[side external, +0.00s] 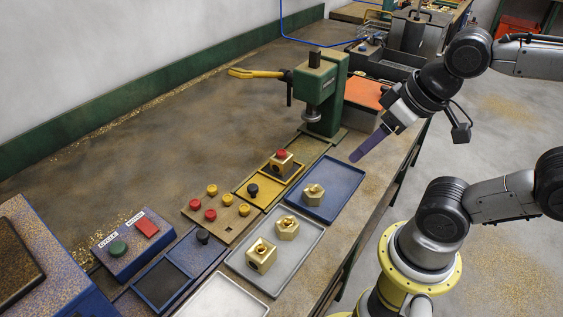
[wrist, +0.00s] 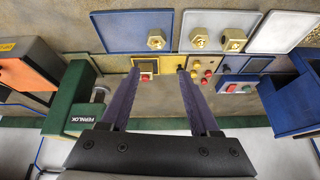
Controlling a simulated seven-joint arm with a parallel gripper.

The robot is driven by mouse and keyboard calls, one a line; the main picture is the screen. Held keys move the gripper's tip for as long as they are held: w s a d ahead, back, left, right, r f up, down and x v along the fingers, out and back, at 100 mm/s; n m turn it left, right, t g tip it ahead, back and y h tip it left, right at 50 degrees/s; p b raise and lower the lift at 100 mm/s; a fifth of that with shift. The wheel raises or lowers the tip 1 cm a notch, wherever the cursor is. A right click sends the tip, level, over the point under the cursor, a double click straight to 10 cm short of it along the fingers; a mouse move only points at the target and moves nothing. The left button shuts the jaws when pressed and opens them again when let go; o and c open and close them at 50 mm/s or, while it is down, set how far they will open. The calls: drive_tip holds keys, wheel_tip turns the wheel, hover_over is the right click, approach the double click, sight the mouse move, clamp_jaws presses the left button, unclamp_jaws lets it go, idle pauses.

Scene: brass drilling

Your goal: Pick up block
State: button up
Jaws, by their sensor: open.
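One brass block (side external: 313,195) sits on the blue tray (side external: 342,178); it also shows in the wrist view (wrist: 156,40). Two more brass blocks (side external: 287,228) (side external: 261,255) sit on the grey tray (side external: 308,246), and both show in the wrist view (wrist: 200,38) (wrist: 232,40). My gripper (side external: 357,156) is above the far end of the blue tray, clear of every block. In the wrist view its two dark fingers (wrist: 158,74) are apart with nothing held between them.
A green press (side external: 325,95) with a yellow lever stands behind the blue tray. A wooden board (side external: 222,215) holds red and yellow knobs. A control box (side external: 133,243) with green and red buttons is at left. The bench's left side is mostly clear.

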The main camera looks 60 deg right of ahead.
drive_tip(key=w+r+m, duration=0.4)
drive_tip(key=m, duration=0.2)
drive_tip(key=m+g, duration=0.5)
drive_tip(key=m, duration=0.6)
hover_over(281, 151)
wheel_tip(281, 151, down, 8)
drive_tip(key=shift+g, duration=0.3)
wheel_tip(281, 151, down, 14)
drive_tip(key=shift+s+f, duration=0.1)
drive_tip(key=shift+f, duration=0.15)
clamp_jaws()
